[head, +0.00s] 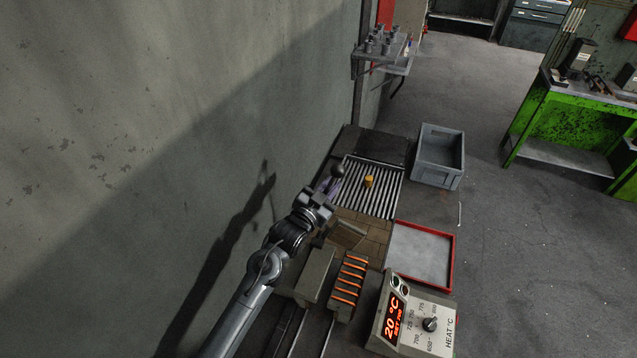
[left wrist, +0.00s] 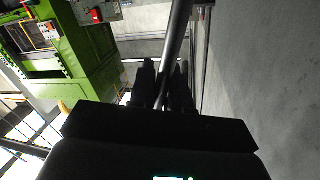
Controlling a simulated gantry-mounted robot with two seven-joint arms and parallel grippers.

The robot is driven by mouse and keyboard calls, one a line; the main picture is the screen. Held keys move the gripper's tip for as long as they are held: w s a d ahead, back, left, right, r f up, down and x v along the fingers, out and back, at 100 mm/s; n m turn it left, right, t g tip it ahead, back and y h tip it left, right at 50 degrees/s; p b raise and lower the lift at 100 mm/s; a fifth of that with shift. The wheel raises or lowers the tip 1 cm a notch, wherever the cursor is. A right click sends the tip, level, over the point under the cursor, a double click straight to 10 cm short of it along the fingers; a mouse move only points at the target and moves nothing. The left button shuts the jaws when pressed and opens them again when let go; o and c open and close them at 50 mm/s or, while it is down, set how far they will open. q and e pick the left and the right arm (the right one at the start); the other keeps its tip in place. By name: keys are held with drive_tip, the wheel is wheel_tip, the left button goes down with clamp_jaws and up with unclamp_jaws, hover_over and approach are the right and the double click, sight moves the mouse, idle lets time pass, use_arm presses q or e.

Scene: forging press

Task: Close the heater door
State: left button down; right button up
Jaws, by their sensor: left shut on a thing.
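My left gripper (head: 328,190) reaches in from the lower left, close to the wall. Its dark fingers (left wrist: 164,85) are shut on a grey rod (left wrist: 179,35), which runs up between them in the left wrist view. A dark ball knob (head: 338,170) shows just past the fingers in the head view. The heater's orange coils (head: 349,286) are exposed in a block below the gripper. A grey slab (head: 316,272) stands beside the coils; I cannot tell whether it is the door. The rod's lower end is hidden by my arm. My right gripper is not in view.
A control box (head: 420,322) reads 20 °C. A red-rimmed tray (head: 452,262), a slatted rack (head: 385,198) with a small yellow-orange piece (head: 369,181), and a grey crate (head: 428,174) lie to the right. The concrete wall (head: 150,150) is close on the left.

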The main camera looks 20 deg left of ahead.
use_arm(q)
drive_tip(key=d+f+m, duration=0.3)
drive_tip(key=d+m, duration=0.1)
drive_tip(key=d, duration=0.5)
drive_tip(key=shift+s+d+m+g+y, duration=0.15)
drive_tip(key=shift+s+m+g+y, duration=0.15)
drive_tip(key=shift+g, duration=0.1)
